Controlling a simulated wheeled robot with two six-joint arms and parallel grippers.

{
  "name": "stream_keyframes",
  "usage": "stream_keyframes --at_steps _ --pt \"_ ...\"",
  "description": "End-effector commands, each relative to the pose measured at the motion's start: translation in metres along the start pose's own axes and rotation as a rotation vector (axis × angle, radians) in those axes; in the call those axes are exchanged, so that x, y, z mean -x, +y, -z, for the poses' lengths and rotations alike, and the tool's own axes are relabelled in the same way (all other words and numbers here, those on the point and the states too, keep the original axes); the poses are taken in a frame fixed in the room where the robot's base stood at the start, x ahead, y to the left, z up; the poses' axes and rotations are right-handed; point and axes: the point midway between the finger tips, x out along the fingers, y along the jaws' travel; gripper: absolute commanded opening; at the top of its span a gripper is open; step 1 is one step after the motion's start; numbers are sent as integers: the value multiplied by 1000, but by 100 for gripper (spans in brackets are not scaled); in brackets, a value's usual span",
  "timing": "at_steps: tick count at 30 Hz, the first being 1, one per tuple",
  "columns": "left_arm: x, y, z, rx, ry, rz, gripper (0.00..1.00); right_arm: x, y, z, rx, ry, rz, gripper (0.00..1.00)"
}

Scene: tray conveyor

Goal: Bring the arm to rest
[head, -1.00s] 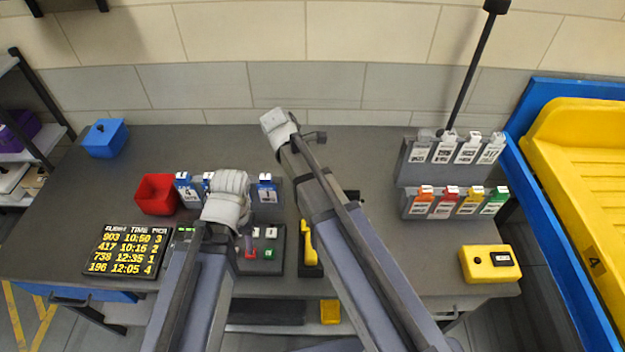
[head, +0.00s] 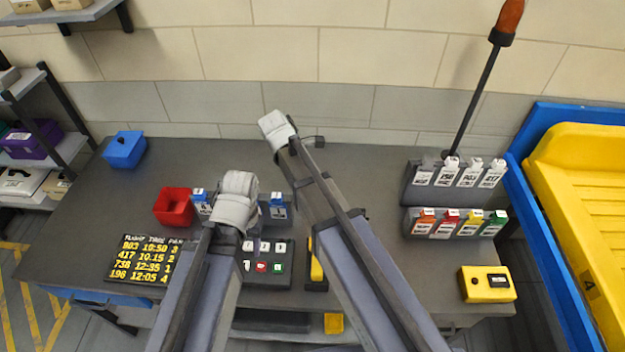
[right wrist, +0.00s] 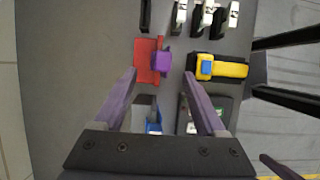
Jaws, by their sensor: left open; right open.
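My left arm comes in from the lower left in the head view.
The grey bench holds a blue box (head: 125,149), a red bin (head: 174,207), a flight board (head: 143,259), tag racks (head: 455,178) and a yellow device (head: 487,284). A yellow tray (head: 585,180) with blue edging stands right.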

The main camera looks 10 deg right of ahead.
Motion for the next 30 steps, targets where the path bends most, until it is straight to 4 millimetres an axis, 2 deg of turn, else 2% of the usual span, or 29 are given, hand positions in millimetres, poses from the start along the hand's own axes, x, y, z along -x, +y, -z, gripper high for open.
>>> stream_keyframes --at_steps 8,11,18,21,25,30 --pt "-2 0 0 0 0 0 50 -2 -6 1 -20 6 -1 73" --pt "-7 1 0 0 0 0 50 -8 -27 7 -116 36 -2 73" --pt "-21 2 1 1 0 0 50 -22 -107 29 -550 165 35 73" --pt "-25 2 2 1 0 0 50 -26 -134 36 -714 208 68 73" --pt "-28 3 2 1 0 0 50 -28 -157 42 -865 243 107 73" --pt "-29 3 2 1 0 0 50 -29 -167 45 -949 260 132 73"
